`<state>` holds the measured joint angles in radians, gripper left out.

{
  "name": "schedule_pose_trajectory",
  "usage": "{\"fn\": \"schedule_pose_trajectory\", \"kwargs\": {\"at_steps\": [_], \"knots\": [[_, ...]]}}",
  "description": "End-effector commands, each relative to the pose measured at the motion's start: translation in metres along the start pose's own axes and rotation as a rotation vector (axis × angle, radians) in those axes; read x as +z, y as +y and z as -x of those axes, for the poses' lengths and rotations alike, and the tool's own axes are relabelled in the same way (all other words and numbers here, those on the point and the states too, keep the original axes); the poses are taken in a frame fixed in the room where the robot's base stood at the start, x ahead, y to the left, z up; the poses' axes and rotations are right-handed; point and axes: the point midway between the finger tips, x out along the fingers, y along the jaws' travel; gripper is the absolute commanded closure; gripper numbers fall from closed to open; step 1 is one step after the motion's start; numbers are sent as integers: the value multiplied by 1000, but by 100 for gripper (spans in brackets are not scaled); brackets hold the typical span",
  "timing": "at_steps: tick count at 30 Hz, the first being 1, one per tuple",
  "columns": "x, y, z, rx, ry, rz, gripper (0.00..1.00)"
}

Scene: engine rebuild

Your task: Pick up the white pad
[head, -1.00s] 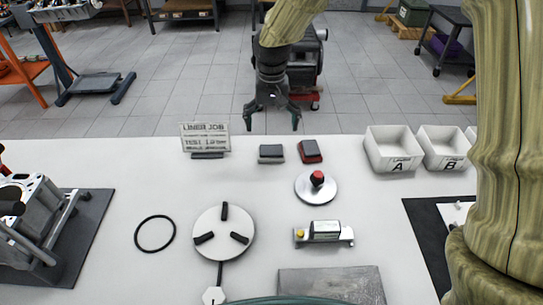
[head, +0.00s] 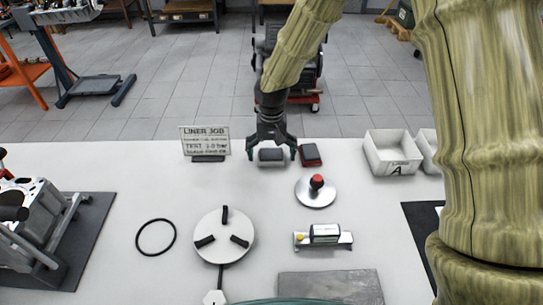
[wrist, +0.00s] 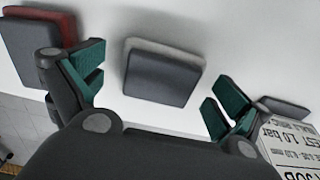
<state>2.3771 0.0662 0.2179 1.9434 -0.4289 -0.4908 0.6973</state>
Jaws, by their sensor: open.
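The white pad (head: 271,156) is a small block with a dark grey top and a white layer under it, lying at the back of the white table. It also shows in the wrist view (wrist: 160,78), between the two green-tipped fingers with a gap on each side. My gripper (head: 272,151) is open and empty, pointing down, with one finger to the left of the pad and one to the right. I cannot tell exactly how high the fingertips are over the table.
A red pad (head: 310,153) with a dark top lies close to the right of my right finger. A sign (head: 206,142) stands to the left. A metal disc with a red knob (head: 316,191) lies in front. Bin A (head: 391,155) stands to the right.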

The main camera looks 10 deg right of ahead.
Motion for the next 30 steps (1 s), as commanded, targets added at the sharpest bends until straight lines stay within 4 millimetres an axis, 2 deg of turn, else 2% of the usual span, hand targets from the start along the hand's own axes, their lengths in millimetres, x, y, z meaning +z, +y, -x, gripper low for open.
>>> {"fn": "schedule_pose_trajectory", "kwargs": {"at_steps": [6,14,16,17,24,30], "knots": [[0,0,-1,0,1,0,0],[0,0,0,0,1,1,47],[0,0,0,0,1,1,48],[0,0,0,0,1,1,52],[0,0,1,0,1,1,52],[-1,0,13,1,2,2,52]]}}
